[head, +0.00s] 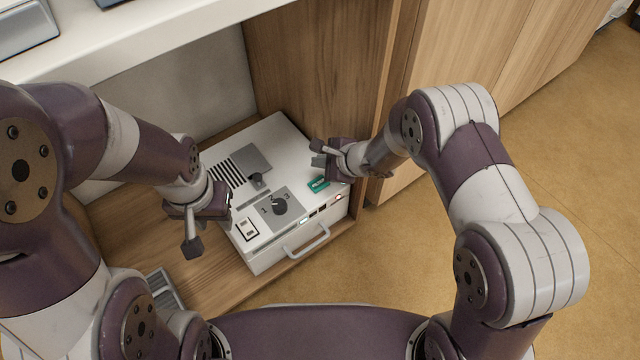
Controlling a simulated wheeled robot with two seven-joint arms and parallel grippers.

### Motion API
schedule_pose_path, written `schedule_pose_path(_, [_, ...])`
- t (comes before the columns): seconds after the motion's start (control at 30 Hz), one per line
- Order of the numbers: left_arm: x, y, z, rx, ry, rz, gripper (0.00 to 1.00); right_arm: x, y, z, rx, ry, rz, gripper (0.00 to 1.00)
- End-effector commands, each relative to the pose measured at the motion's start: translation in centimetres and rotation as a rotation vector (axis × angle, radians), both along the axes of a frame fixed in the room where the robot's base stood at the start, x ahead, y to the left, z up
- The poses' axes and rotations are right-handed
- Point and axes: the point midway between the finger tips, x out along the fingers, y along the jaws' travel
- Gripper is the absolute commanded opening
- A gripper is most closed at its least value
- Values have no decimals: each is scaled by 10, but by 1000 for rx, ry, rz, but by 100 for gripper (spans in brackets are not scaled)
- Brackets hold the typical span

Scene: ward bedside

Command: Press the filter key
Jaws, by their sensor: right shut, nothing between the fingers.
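A white box-shaped machine (277,137) sits on the wooden shelf. Its top carries a dark round dial (280,206) on a grey plate, a small black knob (258,181), a slotted grille, a rocker switch panel (247,229) and a green piece (318,184) near the right edge. Small keys (317,210) and lights line the front edge; I cannot read which is the filter key. My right gripper (319,154) is shut and empty, above the machine's right end, behind the green piece. My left gripper (208,238) looks open and empty, beside the machine's left front corner.
A curved handle (307,243) sticks out of the machine's front. A wooden panel (310,70) stands behind and to its right. A white counter (130,40) overhangs at upper left. A grey slatted object (165,290) lies at lower left. The floor at right is clear.

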Motion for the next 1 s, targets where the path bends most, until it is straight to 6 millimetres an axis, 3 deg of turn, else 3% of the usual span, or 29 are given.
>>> schedule_pose_path(0.03, [0, 0, -13, 0, 0, 0, 38, -2, 1, -15, 1, 1, -1, 0])
schedule_pose_path(0.33, [0, 0, -47, 0, 0, 0, 38, -1, -1, -54, 0, -1, -1, 0])
schedule_pose_path(1.0, [0, 0, -48, 0, 0, 0, 38, 1, -3, -56, 1, 0, 1, 0])
